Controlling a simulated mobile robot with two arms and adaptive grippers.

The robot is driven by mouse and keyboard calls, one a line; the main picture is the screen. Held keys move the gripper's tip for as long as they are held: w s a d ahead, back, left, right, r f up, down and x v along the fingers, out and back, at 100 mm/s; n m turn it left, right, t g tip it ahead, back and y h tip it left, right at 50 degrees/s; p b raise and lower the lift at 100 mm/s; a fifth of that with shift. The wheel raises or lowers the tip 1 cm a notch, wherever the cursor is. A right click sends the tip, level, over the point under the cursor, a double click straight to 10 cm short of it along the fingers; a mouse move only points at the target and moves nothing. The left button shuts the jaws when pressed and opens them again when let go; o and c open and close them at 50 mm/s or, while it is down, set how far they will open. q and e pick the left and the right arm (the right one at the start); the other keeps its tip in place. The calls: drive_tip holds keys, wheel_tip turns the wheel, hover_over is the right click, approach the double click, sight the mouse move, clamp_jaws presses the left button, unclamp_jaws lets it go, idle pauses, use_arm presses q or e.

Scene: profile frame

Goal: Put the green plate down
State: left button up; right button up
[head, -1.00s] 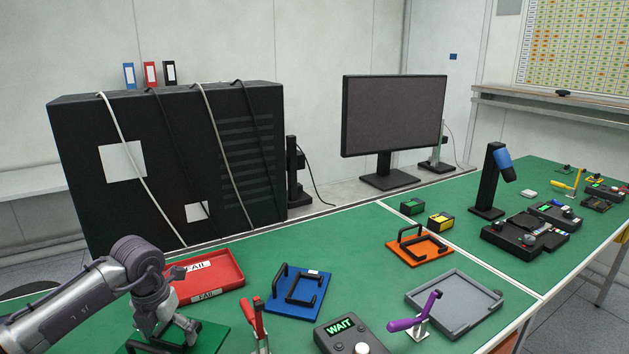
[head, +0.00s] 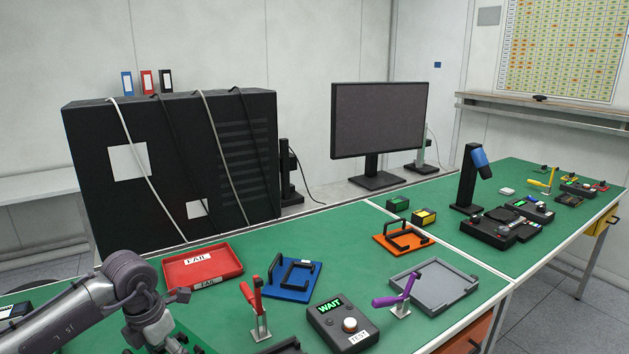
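The green plate (head: 193,340) shows only in part at the bottom left of the head view, with a bit of its black handle. My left gripper (head: 172,346) is over this handle and appears shut on it. Its fingertips are partly cut off by the lower picture edge. Whether the plate touches the table cannot be told. My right gripper is not in view.
A red FAIL tray (head: 203,266), a blue plate (head: 290,292) with a black handle and a red lever clamp (head: 257,305) are nearby. A WAIT box (head: 342,323), a dark frame (head: 283,347) and a grey tray (head: 440,302) lie to the right on the green tabletop (head: 225,312).

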use_arm(q)
drive_tip(key=s+d+m, duration=0.2)
drive_tip(key=m, duration=0.2)
drive_tip(key=s+d+r+m+g, duration=0.1)
drive_tip(key=s+d+m, duration=0.1)
drive_tip(key=m, duration=0.3)
drive_tip(key=s+d+m, duration=0.2)
drive_tip(key=s+m, duration=0.1)
drive_tip(key=m, duration=0.1)
drive_tip(key=shift+s+r+m+h, duration=0.15)
drive_tip(key=shift+s+m+h, duration=0.15)
drive_tip(key=shift+h, duration=0.1)
drive_tip(key=s+d+m, duration=0.1)
drive_tip(key=s+m, duration=0.2)
drive_tip(key=m, duration=0.2)
drive_tip(key=s+d+m+g, duration=0.1)
drive_tip(key=s+m, duration=0.2)
drive_tip(key=m, duration=0.2)
drive_tip(key=s+d+m+y, duration=0.1)
drive_tip(key=s+m, duration=0.2)
drive_tip(key=m, duration=0.2)
drive_tip(key=shift+s+d+r+g, duration=0.2)
drive_tip(key=shift+d+r+g, duration=0.1)
drive_tip(key=shift+d+r, duration=0.1)
drive_tip(key=shift+c, duration=0.2)
drive_tip(key=shift+s+d+m, duration=0.1)
drive_tip(key=shift+s+m, duration=0.5)
drive_tip(key=shift+m, duration=0.4)
